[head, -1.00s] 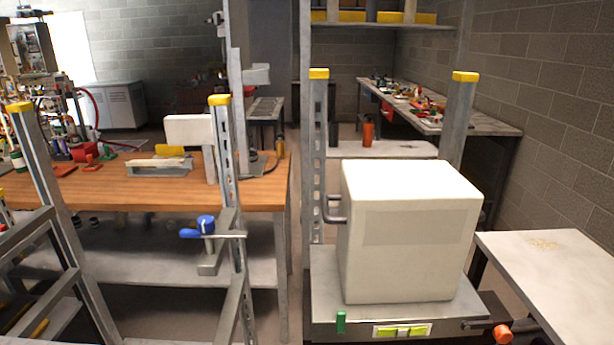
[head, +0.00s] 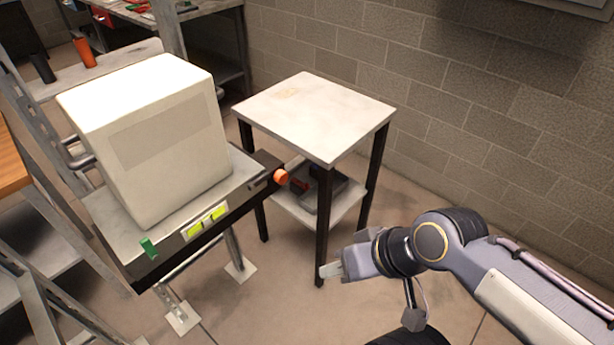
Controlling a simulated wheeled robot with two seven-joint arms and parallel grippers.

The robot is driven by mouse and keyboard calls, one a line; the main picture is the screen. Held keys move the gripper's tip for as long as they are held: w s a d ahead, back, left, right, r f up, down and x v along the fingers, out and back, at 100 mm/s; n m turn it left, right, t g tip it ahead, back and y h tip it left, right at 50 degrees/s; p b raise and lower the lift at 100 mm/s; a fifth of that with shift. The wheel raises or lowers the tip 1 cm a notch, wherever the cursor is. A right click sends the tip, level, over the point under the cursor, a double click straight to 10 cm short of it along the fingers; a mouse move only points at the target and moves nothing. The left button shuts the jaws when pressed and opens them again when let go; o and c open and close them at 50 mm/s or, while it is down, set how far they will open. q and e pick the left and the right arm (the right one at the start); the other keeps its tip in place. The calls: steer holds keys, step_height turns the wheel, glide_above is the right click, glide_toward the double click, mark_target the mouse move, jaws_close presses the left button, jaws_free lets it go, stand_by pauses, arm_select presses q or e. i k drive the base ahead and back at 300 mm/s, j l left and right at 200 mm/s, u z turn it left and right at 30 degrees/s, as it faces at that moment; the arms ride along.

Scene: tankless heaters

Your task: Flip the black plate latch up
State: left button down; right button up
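A white box-shaped heater unit (head: 160,145) stands on a metal stand at left. The stand has a black front plate (head: 160,268) with a yellow-green strip (head: 205,222), a small green tab (head: 148,247) and an orange-red knob (head: 281,177) at its right end. I cannot tell for sure which part is the black plate latch. My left gripper is out of view.
A small white-topped table (head: 318,112) with black legs stands right of the heater, with a tray (head: 322,190) on its lower shelf. A block wall (head: 460,110) runs behind. The stand's feet (head: 240,268) rest on open floor.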

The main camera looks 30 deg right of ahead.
mark_target(251, 185)
steer(key=z, duration=0.55)
steer(key=i+l+z, duration=0.15)
steer(key=l, duration=0.2)
steer(key=i+l+z, duration=0.1)
steer(key=l, duration=0.2)
steer(key=i+l+z, duration=0.15)
steer(key=l, duration=0.2)
